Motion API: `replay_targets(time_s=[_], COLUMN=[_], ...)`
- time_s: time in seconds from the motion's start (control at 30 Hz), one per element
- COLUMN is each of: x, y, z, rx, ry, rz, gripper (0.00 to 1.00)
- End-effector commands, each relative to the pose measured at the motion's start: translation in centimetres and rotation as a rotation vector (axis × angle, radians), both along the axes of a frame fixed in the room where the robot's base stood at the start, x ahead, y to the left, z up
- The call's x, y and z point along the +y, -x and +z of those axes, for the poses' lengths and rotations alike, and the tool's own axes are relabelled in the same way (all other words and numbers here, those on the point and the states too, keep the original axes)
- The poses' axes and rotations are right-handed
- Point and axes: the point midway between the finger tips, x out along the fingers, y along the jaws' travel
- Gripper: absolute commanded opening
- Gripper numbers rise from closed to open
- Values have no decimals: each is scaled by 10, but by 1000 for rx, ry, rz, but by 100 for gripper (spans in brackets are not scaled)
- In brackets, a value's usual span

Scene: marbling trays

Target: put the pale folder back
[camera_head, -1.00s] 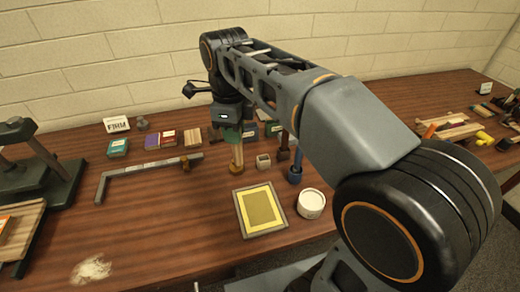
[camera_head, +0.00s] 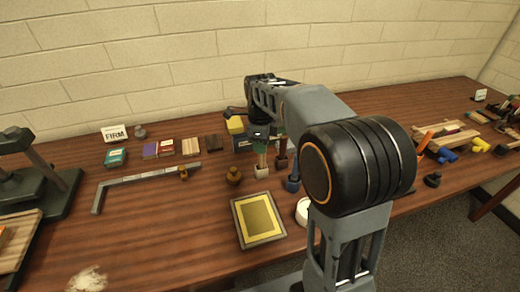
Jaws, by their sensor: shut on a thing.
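My gripper (camera_head: 260,144) points down near the back middle of the table and is shut on the pale folder (camera_head: 261,158). The folder is a short, light upright strip hanging below the jaws. Its lower end lines up with a small pale square holder (camera_head: 262,171). I cannot tell from this view whether the end is inside the holder, just above it or behind it. My gripper and arm hide part of the area behind.
A framed yellow tray (camera_head: 258,220) lies in front, beside a white tub (camera_head: 303,212).

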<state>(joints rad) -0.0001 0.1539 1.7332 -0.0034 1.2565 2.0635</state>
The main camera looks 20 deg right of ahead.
Motion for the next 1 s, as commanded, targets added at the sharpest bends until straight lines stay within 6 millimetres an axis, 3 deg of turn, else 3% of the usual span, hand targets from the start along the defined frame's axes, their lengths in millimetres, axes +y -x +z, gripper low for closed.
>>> replay_targets(time_s=[0.17,0.6,0.63,0.9,1.0], x=[1,1,1,1,1], y=[0,1,1,1,1], z=[-18,-23,-23,-22,-22], rx=[-1,-1,-1,-1,-1], ry=[0,0,0,0,0], rz=[1,1,1,1,1], gripper=[0,0,19,44,44])
